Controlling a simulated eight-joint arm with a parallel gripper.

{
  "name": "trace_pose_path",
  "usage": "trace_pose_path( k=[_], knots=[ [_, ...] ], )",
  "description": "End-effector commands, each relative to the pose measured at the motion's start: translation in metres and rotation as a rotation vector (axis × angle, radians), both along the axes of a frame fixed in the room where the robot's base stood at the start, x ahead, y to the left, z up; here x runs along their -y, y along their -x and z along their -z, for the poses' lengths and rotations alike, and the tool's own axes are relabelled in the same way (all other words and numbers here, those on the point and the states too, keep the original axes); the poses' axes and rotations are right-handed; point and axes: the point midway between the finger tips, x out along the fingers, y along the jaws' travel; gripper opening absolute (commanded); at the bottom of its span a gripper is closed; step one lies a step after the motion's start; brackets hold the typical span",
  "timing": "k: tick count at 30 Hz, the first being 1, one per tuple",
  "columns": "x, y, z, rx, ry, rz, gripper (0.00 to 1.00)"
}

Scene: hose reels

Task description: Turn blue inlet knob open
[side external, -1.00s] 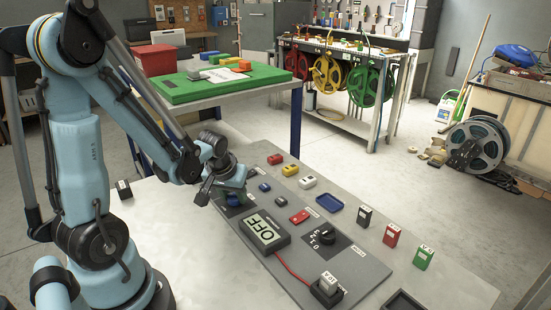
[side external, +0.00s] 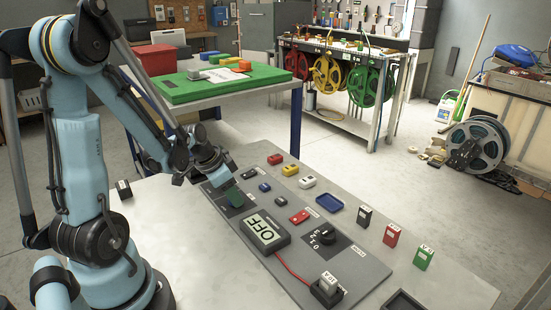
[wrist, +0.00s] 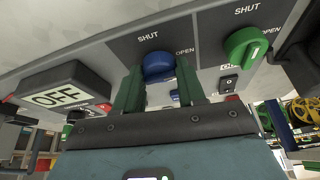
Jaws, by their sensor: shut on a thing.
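The blue inlet knob (wrist: 158,66) sits on a dark plate between the SHUT and OPEN labels in the wrist view. My gripper (wrist: 158,80) has its two green fingers on either side of the knob and is shut on it. The knob's pointer mark is hidden, so I cannot tell its exact turn. In the side external view my gripper (side external: 233,196) is down at the panel's far left part and covers the blue knob. The display (side external: 265,232) reads OFF.
A green knob (wrist: 246,46) with its own SHUT label stands to the right in the wrist view. A black numbered dial (side external: 326,237), small blocks and a blue tray (side external: 330,203) share the panel and bench.

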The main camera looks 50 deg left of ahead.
Motion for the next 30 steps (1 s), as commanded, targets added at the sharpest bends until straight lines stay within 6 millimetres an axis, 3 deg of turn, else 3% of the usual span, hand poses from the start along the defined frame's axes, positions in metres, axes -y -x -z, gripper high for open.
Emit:
trace_pose_path(
  k=[22,23,27,30],
  knots=[
    [-0.0005,0.0,0.0003,-0.002,-0.001,0.086,0.09],
    [-0.0005,0.0,0.0003,-0.003,-0.002,0.086,0.44],
    [-0.0005,0.0,0.0003,-0.002,-0.002,0.085,0.65],
    [-0.0005,0.0,0.0002,-0.002,-0.002,0.084,0.65]
  ],
)
